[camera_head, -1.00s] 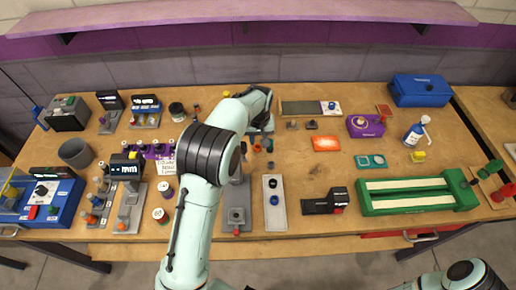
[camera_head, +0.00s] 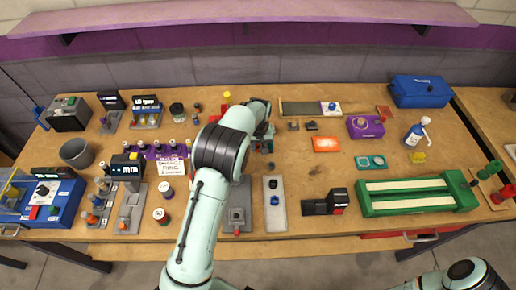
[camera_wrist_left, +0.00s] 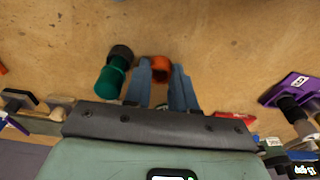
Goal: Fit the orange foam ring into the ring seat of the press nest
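The orange foam ring (camera_wrist_left: 161,70) shows in the left wrist view, on the wooden table between the fingertips of my left gripper (camera_wrist_left: 162,66). The fingers are apart, one on each side of the ring; I see no clear grip on it. In the head view my left forearm and wrist cover the ring and most of the gripper. A grey plate with a dark square block (camera_head: 237,215) stands near the table's front edge; it may be the press nest, but I cannot tell its seat. My right gripper is out of view; only part of my right arm shows at bottom right.
A green cylinder with a dark end (camera_wrist_left: 112,74) lies close beside the left finger. A light plate with dark round parts (camera_head: 275,204) stands right of the grey plate. A green tray (camera_head: 415,193) is farther right.

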